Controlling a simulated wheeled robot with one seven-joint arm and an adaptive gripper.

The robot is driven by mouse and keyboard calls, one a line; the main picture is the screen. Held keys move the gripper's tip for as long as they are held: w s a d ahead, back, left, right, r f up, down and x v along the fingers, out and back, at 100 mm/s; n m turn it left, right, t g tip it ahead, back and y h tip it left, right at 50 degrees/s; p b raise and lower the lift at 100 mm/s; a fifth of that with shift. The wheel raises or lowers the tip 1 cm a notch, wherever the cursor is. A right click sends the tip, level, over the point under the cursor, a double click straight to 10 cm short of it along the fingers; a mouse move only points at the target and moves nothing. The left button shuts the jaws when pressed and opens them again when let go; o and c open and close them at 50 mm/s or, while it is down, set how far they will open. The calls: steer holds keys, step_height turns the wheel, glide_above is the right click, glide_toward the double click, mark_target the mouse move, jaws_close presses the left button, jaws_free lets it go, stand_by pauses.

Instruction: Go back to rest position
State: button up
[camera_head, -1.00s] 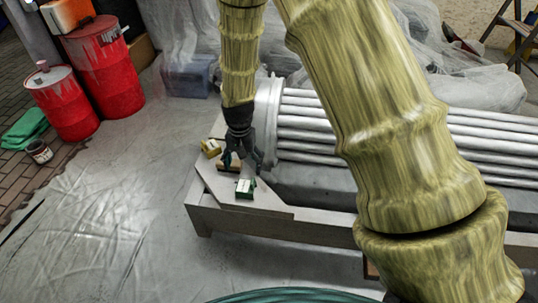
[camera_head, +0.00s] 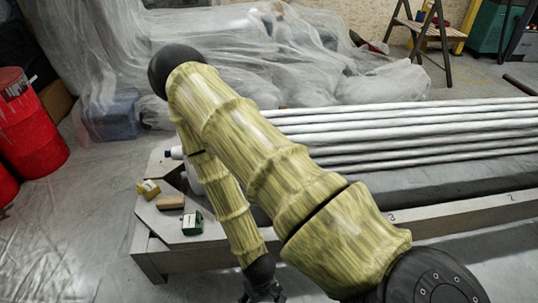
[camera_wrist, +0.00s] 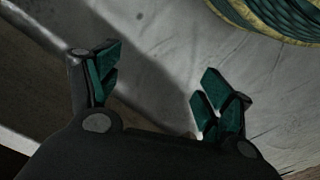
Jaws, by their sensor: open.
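My gripper (camera_head: 262,292) is at the bottom of the head view, partly cut off by the picture's edge, in front of the low platform's near side. In the wrist view my gripper (camera_wrist: 160,95) shows two green-padded fingers spread wide apart with nothing between them. My arm is folded, with its elbow up over the platform (camera_head: 150,245) and the forearm hanging down toward the viewer. No object is in the gripper.
On the platform's left end sit a yellow box (camera_head: 148,190), a brown block (camera_head: 171,203) and a green box (camera_head: 192,223). A white bottle (camera_head: 174,153) lies partly hidden behind my arm. Grey pipes (camera_head: 420,125) run right. Red barrels (camera_head: 30,125) stand left.

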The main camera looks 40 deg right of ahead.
steer(key=shift+n, duration=0.4)
steer(key=s, duration=0.4)
steer(key=shift+a, duration=0.1)
step_height(320, 180, up, 30)
steer(key=p, duration=2.9)
steer(key=shift+f+p, duration=0.2)
steer(key=shift+p, duration=0.1)
